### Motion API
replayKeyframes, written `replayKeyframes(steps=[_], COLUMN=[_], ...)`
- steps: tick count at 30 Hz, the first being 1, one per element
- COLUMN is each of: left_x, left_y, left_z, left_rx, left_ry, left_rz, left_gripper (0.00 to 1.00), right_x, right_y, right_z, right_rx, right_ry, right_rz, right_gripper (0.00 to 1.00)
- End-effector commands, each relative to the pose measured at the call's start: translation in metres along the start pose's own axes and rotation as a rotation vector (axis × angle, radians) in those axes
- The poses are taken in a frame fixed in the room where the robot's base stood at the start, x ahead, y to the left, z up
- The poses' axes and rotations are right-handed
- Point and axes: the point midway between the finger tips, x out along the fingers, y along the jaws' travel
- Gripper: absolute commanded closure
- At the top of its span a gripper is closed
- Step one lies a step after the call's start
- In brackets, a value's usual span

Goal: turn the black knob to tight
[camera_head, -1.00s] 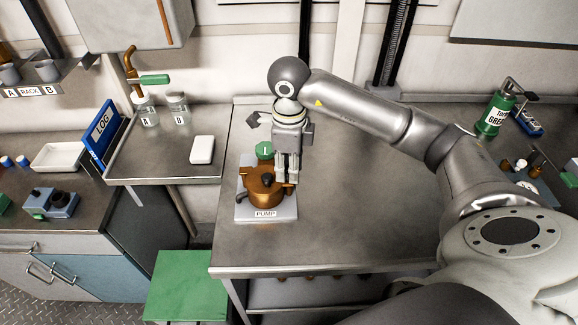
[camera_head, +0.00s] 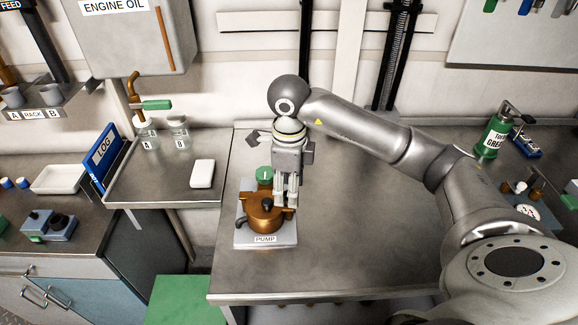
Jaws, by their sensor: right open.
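The copper-coloured pump (camera_head: 258,220) sits on a pale base plate marked PUMP, on the metal bench. A small black knob (camera_head: 267,203) stands on top of the pump. A green round cap with a white mark (camera_head: 264,174) is behind it. My right gripper (camera_head: 286,205) points down just to the right of the black knob, over the pump's right side. It is open, with nothing seen between its fingers. I cannot tell whether a finger touches the knob or the pump. My left gripper is not in view.
A white block (camera_head: 203,173) and jars A (camera_head: 147,133) and B (camera_head: 179,132) stand on the left bench. A blue LOG binder (camera_head: 101,155) stands at its left edge. A green grease bottle (camera_head: 493,136) is at the back right. The bench right of the pump is clear.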

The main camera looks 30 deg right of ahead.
Motion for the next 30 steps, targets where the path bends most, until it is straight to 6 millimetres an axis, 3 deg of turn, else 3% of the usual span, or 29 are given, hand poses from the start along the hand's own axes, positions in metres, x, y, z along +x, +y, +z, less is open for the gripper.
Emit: replayKeyframes(steps=[6, 15, 21, 30], left_x=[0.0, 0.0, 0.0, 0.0], left_y=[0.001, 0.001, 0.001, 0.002], left_z=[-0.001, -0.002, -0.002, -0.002], left_rx=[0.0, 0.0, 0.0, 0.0], left_ry=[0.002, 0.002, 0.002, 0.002], left_rz=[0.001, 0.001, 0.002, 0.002], left_gripper=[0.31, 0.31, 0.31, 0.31], right_x=[-0.051, -0.088, -0.101, -0.103], right_y=[-0.001, -0.001, 0.0, 0.0], right_z=[0.001, 0.001, 0.0, 0.0], right_rx=[-0.001, -0.001, -0.001, -0.001], right_ry=[-0.004, -0.003, -0.001, 0.0], right_rz=[-0.006, -0.005, -0.002, -0.001], right_gripper=[0.5, 0.5, 0.5, 0.5])
